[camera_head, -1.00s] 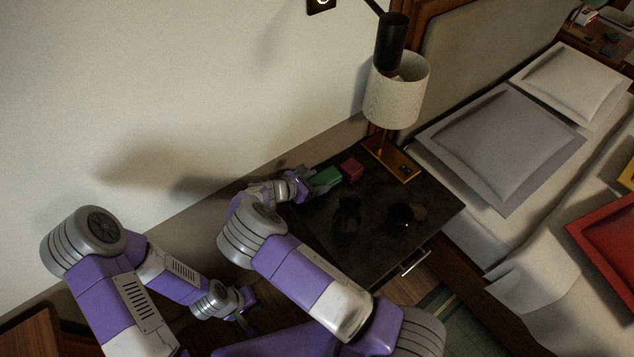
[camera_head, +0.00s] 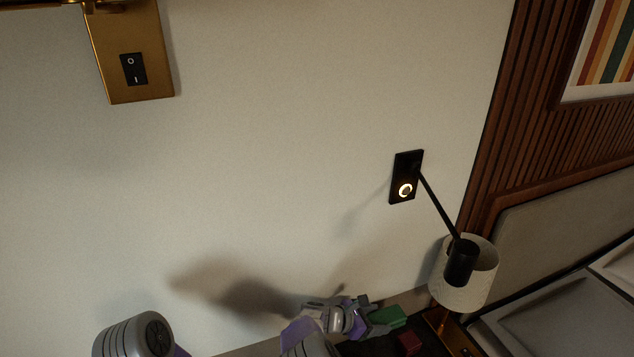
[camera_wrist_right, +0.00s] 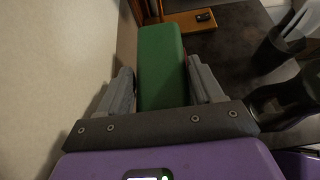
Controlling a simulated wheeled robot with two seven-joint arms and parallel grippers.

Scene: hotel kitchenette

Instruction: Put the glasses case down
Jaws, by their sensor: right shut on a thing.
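The glasses case is a green box (camera_head: 388,317), low in the head view. My right gripper (camera_head: 364,312) is shut on it, at the back of the dark bedside table (camera_head: 358,350) by the wall. In the right wrist view the case (camera_wrist_right: 162,62) sits between the two fingers of that gripper (camera_wrist_right: 161,88) and points away from the wrist. I cannot tell whether its underside touches the table. My left gripper is out of view.
A small red box (camera_head: 408,343) lies close to the case. A lamp with a pale shade (camera_head: 478,292) stands right of it. In the right wrist view a dark cup (camera_wrist_right: 278,48) stands right on the table top (camera_wrist_right: 232,42). The wall (camera_head: 270,180) is close on the left.

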